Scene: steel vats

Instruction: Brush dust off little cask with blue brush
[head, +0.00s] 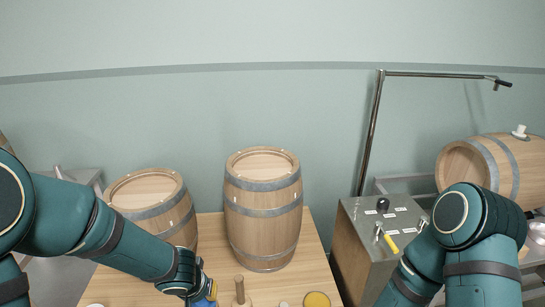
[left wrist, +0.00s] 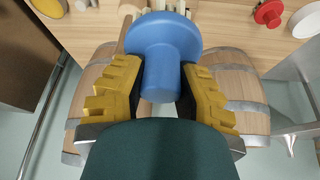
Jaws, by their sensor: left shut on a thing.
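My left gripper (head: 207,299) is low over the front of the wooden table, in front of the casks. In the left wrist view its yellow fingers (left wrist: 160,88) are shut on a blue tool, which I take as the blue brush (left wrist: 163,60), with a wide round end and a thick stem. The smaller cask (head: 152,200) stands upright at the table's left, partly behind my left arm. A taller cask (head: 263,210) stands upright to its right. The brush is apart from both. Dust is too fine to make out. My right gripper is out of view.
A wooden peg-like piece (head: 239,291) and a yellow disc (head: 317,300) are at the table's front. A steel control box (head: 385,228) with knobs stands right of the table. Another cask (head: 490,168) lies on its side at far right. A bent pipe (head: 374,130) rises behind.

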